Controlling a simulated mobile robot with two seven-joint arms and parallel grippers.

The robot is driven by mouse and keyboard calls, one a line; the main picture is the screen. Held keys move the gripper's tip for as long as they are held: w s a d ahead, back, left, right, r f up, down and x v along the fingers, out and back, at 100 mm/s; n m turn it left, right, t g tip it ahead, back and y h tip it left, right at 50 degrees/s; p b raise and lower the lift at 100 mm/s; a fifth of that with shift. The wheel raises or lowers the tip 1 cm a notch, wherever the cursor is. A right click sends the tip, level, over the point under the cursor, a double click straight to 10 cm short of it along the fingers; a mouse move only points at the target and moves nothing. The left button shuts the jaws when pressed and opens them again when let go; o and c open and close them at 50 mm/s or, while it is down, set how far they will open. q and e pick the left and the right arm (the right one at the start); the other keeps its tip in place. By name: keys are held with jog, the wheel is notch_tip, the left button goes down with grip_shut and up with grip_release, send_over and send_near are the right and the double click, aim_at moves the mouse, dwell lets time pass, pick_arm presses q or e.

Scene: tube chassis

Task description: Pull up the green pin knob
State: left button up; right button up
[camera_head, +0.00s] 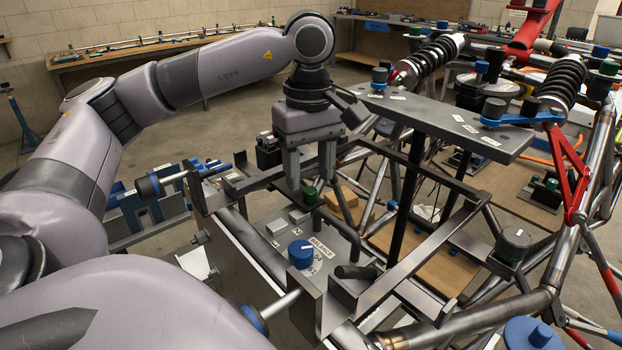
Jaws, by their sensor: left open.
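A small green pin knob (310,195) stands on the grey panel (280,219) in the middle of the tube chassis. My left gripper (309,180) points down over it from above. Its two grey fingers are apart, one on the left and one on the right of the knob's position. The knob shows at about fingertip height, just below the gap. I cannot tell whether the fingers touch it. My right gripper is not in view.
A blue dial knob (301,254) sits on the same panel in front of the green knob. Dark frame bars (430,235) surround the panel. A grey plate (450,122) and a black coil spring (430,58) stand to the right. Workbenches line the walls.

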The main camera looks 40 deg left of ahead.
pick_arm(q)
jog(key=shift+f, duration=1.4)
grip_shut()
jog(key=shift+w+r+p, duration=0.1)
jog(key=shift+r+p, duration=0.35)
jog(key=shift+r, duration=0.6)
grip_release()
jog(key=shift+r, duration=0.1)
